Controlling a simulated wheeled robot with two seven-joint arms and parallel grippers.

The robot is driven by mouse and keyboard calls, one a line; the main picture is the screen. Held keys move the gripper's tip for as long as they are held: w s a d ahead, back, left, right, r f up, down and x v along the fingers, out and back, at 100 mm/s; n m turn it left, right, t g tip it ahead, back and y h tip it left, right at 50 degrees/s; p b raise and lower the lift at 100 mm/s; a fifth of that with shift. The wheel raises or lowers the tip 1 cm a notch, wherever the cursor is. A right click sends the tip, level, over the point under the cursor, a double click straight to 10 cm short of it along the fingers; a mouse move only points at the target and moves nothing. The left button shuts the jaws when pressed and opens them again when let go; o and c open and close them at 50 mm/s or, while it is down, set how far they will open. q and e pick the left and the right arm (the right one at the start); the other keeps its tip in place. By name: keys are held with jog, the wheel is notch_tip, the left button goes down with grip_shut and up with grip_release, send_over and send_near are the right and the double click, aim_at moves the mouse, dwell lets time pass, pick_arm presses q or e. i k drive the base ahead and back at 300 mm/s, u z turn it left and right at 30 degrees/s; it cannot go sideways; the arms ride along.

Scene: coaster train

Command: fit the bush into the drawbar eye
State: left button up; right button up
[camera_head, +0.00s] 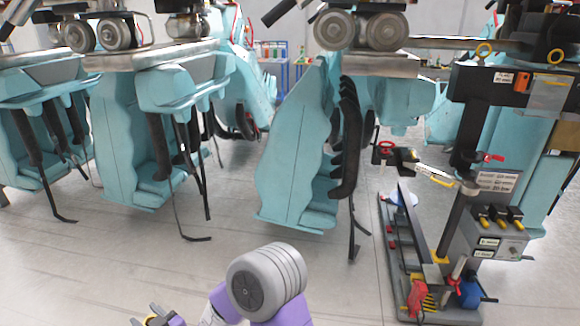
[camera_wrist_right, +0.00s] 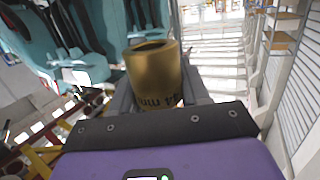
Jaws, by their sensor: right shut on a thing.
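The bush is a brass-coloured hollow cylinder with dark lettering; in the right wrist view the bush (camera_wrist_right: 153,78) stands between the two grey fingers, its open end facing up. My right gripper (camera_wrist_right: 155,95) is shut on it. In the head view my right gripper (camera_head: 155,318) is at the bottom edge, left of centre, partly cut off; the bush cannot be made out clearly there. A dark bar (camera_head: 460,44) runs from the right-hand coaster car at upper right. I cannot pick out the drawbar eye for sure. My left gripper is not in view.
Turquoise coaster cars (camera_head: 290,150) hang across the back, with black restraints reaching low. A black service stand (camera_head: 405,245) with a control box (camera_head: 490,235) and coloured tools stands at the right. The grey floor (camera_head: 110,260) in front is clear.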

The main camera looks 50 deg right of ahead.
aim_at(469, 190)
jog(key=z, duration=1)
jog(key=i, duration=1.3)
jog(key=z, duration=1.65)
jog(key=i, duration=1.4)
jog(key=z, duration=2.1)
